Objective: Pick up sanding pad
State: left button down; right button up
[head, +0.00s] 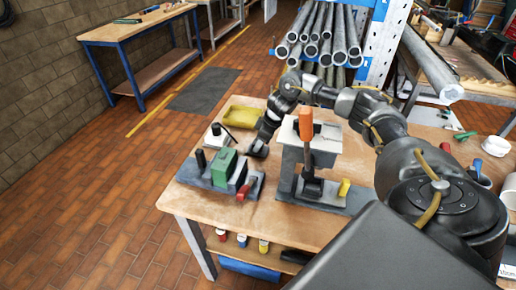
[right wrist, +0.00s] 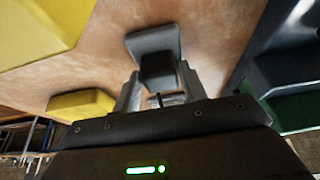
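The sanding pad appears to be the grey block with a darker lower part (right wrist: 152,48) lying on the wooden bench in the right wrist view. My right gripper (right wrist: 158,90) is open, with one finger on each side of the pad's near end. I cannot tell whether the fingers touch it. In the head view my right gripper (head: 262,142) reaches down to the bench between the green block and the grey press, and mostly hides the pad. My left gripper is not in view.
A green block (head: 224,166) on a dark base with a red-handled part stands left of the gripper. A grey press with an orange handle (head: 306,124) stands right. A yellow tray (head: 243,112) lies behind. Metal pipes (head: 322,35) are racked beyond the bench.

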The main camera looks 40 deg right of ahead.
jog(key=c, duration=0.6)
notch_tip(320, 180, up, 10)
jog(key=shift+b, duration=0.4)
